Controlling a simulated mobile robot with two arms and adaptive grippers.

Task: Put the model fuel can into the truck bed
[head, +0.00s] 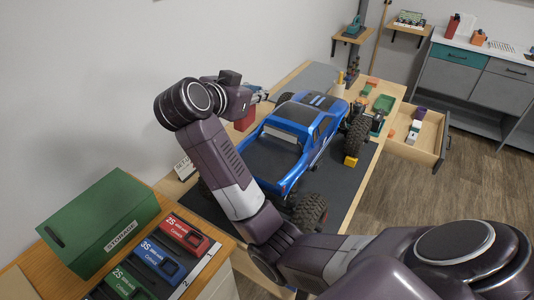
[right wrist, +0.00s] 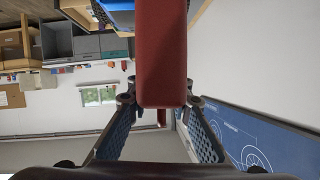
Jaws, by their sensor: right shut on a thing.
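The red model fuel can (right wrist: 162,60) is between the fingers of my right gripper (right wrist: 160,103), which is shut on it. In the head view the can (head: 245,121) shows just below the gripper (head: 259,97), partly behind my arm, to the left of the truck. The blue truck (head: 317,128) stands on a dark mat, its bed (head: 272,153) facing up behind the cab. My right forearm hides part of the truck's left side and rear. Part of the blue truck (right wrist: 121,18) also shows at the top of the right wrist view. My left gripper is not in view.
A green storage box (head: 100,225) and several battery packs (head: 158,260) are on the near-left bench. An open drawer (head: 425,140) juts out at the right of the workbench. A yellow block (head: 351,161) lies beside the truck. A wall runs close along the left.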

